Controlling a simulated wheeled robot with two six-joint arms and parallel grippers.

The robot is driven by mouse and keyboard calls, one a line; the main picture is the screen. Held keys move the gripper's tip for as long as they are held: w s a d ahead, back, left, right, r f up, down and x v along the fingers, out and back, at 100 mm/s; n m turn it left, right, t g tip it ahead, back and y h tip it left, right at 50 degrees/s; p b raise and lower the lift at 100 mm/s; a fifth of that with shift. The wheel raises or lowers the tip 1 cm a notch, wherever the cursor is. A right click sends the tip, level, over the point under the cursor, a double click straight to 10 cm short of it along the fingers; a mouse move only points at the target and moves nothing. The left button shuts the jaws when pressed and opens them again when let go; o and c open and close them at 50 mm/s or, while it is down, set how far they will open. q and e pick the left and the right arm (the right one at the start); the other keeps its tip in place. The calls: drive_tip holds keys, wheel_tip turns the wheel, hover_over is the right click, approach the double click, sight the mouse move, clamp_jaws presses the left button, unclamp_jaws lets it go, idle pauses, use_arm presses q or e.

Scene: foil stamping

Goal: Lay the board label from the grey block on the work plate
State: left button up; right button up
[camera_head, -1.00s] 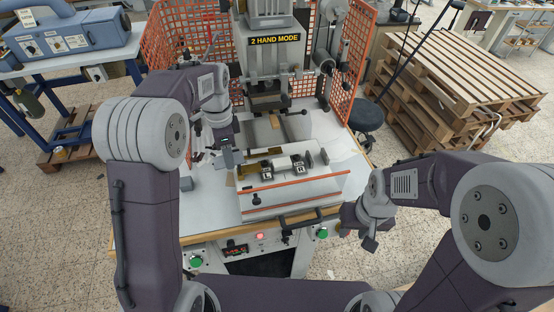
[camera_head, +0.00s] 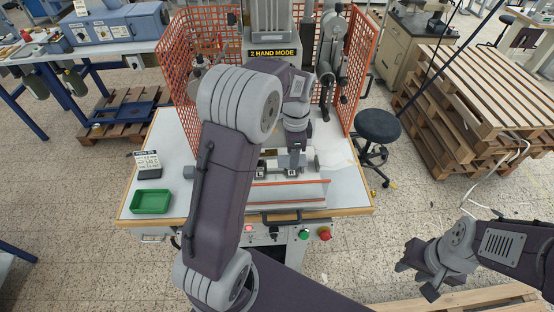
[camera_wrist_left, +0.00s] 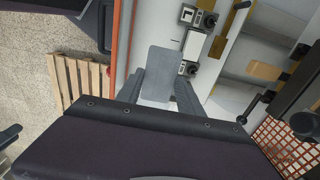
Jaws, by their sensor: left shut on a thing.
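My left gripper (camera_head: 297,158) is over the machine's fixture. In the left wrist view my left gripper (camera_wrist_left: 158,90) is shut on the board label (camera_wrist_left: 158,72), a flat grey rectangle sticking out past the fingers. Below it is a small white surface (camera_wrist_left: 194,45), seemingly the work plate, between two black-and-silver clamps. The label is left of it in that view, apparently above; the gap cannot be judged. A small grey block (camera_head: 189,172) stands bare on the table, left of the fixture. My right gripper (camera_head: 416,280) is empty, fingers apart, away from the table at lower right.
The press (camera_head: 273,30) stands behind the fixture, with orange mesh guards (camera_head: 195,60) around it. A green tray (camera_head: 151,201) and a dark box with a label (camera_head: 148,164) are on the table's left. A black stool (camera_head: 378,126) and pallets (camera_head: 470,85) stand at right.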

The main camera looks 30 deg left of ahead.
use_arm(q)
drive_tip(key=p, duration=0.2)
hover_over(276, 165)
wheel_tip(276, 165, down, 4)
drive_tip(key=shift+d+f, duration=0.1)
drive_tip(key=shift+f, duration=0.05)
drive_tip(key=shift+a+f, duration=0.25)
drive_tip(key=shift+a, duration=0.15)
drive_tip(key=shift+s+d+f+p, duration=0.15)
drive_tip(key=shift+f+p, duration=0.1)
drive_tip(key=shift+p, duration=0.15)
wheel_tip(276, 165, down, 3)
drive_tip(key=shift+d+r+p, duration=0.15)
drive_tip(key=shift+p, duration=0.4)
drive_tip(key=shift+f, duration=0.4)
drive_tip(key=shift+a, duration=0.2)
drive_tip(key=o, duration=0.9)
drive_tip(key=shift+f, duration=0.1)
drive_tip(key=shift+o, duration=0.5)
drive_tip(key=shift+d, duration=0.15)
